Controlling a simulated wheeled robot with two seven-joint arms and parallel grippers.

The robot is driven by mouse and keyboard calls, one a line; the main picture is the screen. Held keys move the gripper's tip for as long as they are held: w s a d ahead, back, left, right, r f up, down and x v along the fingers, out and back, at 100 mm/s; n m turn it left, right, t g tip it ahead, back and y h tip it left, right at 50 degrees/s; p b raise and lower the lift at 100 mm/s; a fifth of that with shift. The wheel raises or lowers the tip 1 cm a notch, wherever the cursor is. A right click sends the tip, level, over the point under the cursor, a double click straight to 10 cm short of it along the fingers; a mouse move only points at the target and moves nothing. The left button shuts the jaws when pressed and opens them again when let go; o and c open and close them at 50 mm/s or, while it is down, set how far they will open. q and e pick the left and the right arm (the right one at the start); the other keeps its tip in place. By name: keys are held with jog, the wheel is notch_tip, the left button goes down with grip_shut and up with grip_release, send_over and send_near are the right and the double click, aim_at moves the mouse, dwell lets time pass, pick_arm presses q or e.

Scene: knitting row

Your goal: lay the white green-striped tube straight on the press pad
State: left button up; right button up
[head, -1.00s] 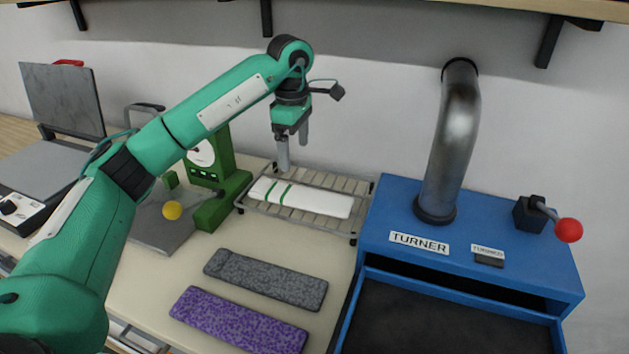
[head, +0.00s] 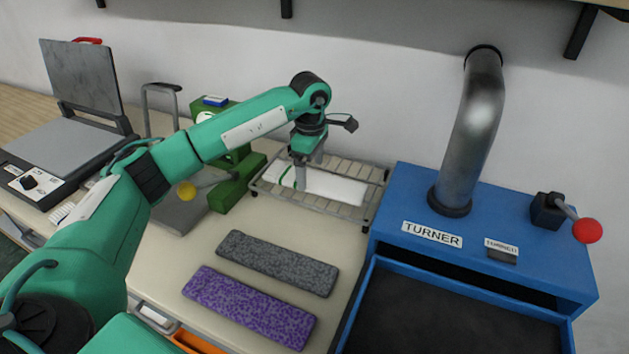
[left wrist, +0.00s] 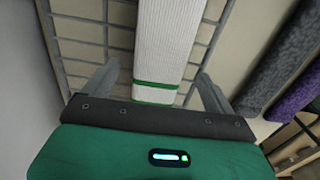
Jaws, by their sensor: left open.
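The white tube with green stripes (head: 335,187) lies flat on a wire rack (head: 375,194) near the wall. In the left wrist view the tube (left wrist: 166,40) runs up between the fingers, with a green stripe close to the palm. My left gripper (head: 308,172) is open over the striped end of the tube, one finger on each side; I cannot tell whether they touch it. The press (head: 52,155) stands at the far left with its dark lid raised and its grey pad bare. My right gripper is not in view.
A grey speckled tube (head: 278,262) and a purple one (head: 250,306) lie in front. The blue turner box (head: 480,240) with its metal pipe (head: 470,130) stands right.

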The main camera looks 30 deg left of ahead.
pick_arm(q)
notch_tip(320, 180, down, 2)
jog(key=shift+f, duration=0.2)
jog(key=c, duration=1.1)
jog(key=shift+o, duration=0.2)
